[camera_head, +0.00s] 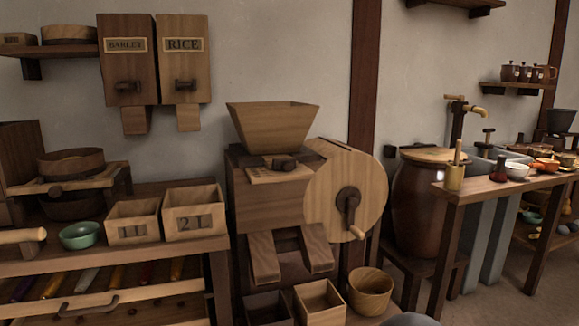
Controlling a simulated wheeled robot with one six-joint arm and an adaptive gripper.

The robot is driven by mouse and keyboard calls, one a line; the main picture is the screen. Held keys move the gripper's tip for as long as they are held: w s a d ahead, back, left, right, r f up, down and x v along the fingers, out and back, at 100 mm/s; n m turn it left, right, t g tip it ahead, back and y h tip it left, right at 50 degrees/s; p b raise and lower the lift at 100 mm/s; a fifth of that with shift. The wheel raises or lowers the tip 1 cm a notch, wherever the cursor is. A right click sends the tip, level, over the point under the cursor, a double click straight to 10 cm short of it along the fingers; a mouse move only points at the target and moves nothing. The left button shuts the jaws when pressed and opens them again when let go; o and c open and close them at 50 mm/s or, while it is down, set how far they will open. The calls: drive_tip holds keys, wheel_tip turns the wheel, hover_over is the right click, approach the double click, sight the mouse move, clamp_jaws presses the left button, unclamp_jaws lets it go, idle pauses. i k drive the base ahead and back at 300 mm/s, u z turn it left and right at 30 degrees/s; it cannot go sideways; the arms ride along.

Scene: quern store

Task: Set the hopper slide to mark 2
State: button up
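The wooden hopper (272,127) sits on top of a brown wooden mill (262,205) in the middle of the head view. Just below the hopper is the slide's dark knob (284,162), over a lighter scale plate (279,175). The marks on the plate are too small to read, so I cannot tell which mark the slide is at. To the right on the mill is a round wooden wheel (325,195) with a dark crank (350,205).
Two bins marked BARLEY (125,65) and RICE (183,60) hang on the wall at left. Boxes marked 1L (133,222) and 2L (194,212) stand on the left bench. A bucket (370,290) stands below the wheel. A large jar (417,205) stands right of the mill.

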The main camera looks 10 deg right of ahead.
sight(283, 161)
drive_tip(key=k, duration=1.05)
drive_tip(key=u, duration=1.05)
drive_tip(key=i, duration=0.7)
drive_tip(key=z, duration=0.7)
drive_tip(key=i, duration=0.6)
drive_tip(key=z, duration=0.7)
